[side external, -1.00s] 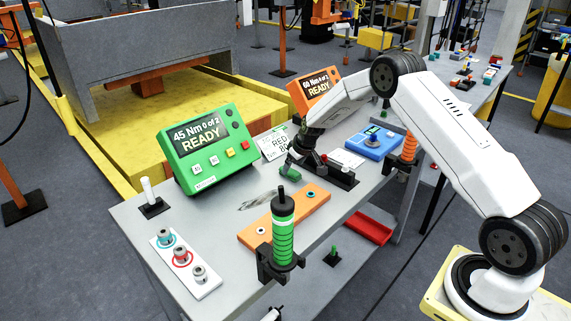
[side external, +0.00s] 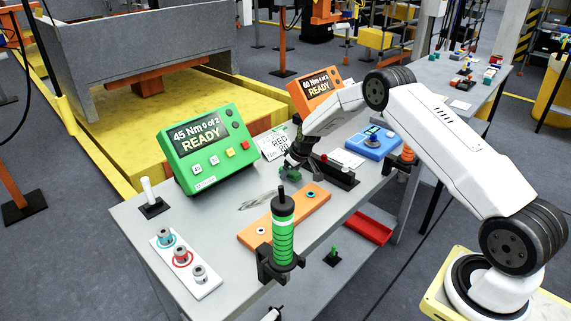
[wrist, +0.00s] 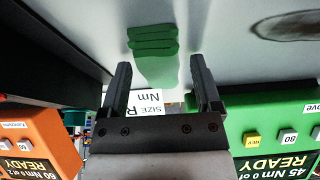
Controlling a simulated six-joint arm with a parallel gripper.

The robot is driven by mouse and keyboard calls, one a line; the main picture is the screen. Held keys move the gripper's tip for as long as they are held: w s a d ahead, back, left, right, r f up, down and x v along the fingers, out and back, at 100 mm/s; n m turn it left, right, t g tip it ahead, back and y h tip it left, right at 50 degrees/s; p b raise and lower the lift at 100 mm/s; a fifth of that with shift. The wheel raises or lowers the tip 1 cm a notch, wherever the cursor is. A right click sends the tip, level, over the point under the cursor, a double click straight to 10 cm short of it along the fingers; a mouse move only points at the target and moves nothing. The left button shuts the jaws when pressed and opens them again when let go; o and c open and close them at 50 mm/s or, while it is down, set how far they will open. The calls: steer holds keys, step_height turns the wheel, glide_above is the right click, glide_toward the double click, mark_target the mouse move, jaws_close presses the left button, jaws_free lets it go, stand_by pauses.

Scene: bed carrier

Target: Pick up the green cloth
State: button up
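The green cloth (wrist: 152,42) lies on the grey bench top in the wrist view, showing as several folded bands, with a paler green patch running from it toward the space between my fingers. My gripper (wrist: 161,68) is open, one finger on each side of the pale patch, with nothing visibly held. The banded part is just beyond the fingertips. In the side view my gripper (side external: 293,165) is low over the bench beside the cloth (side external: 289,173), which is small and partly hidden there. I cannot tell whether they touch.
A sign card (side external: 272,143), a dark holder (side external: 338,174), a blue box (side external: 376,144) and an orange plate (side external: 262,232) are close by. A dark smudge (side external: 258,200) marks the open bench.

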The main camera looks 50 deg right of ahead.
jaws_close()
steer(key=shift+r, duration=0.1)
steer(key=shift+r, duration=0.8)
steer(key=s+a+r, duration=0.3)
steer(key=s+r, duration=0.8)
steer(key=s, duration=0.2)
steer(key=shift+s+a, duration=0.15)
steer(key=shift+s, duration=0.15)
steer(key=shift+r, duration=0.1)
